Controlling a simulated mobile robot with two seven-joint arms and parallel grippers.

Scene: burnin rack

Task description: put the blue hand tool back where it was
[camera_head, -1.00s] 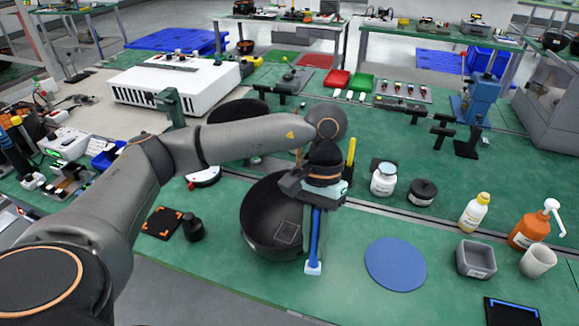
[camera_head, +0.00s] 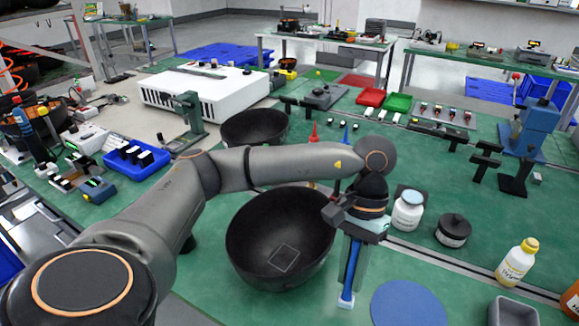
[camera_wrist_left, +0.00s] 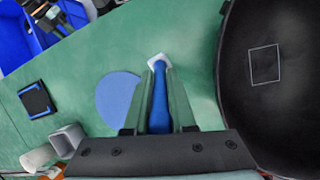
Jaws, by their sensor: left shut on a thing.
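The blue hand tool (camera_head: 351,268) has a long blue handle with a white end. My left gripper (camera_head: 356,258) is shut on it. The tool hangs nearly upright, white end down, just right of the large black bowl (camera_head: 250,252) and left of the flat blue disc (camera_head: 408,304). In the left wrist view the tool (camera_wrist_left: 160,103) lies between the two fingers, with its white end showing beyond them. I cannot tell whether that end touches the green bench. The tool's upper part is hidden by the gripper. My right gripper is in neither view.
A yellow-capped bottle (camera_head: 517,262) and grey square cup (camera_head: 513,312) are farther right. A second black bowl (camera_head: 254,128) is behind my arm. Bare green bench surrounds the disc.

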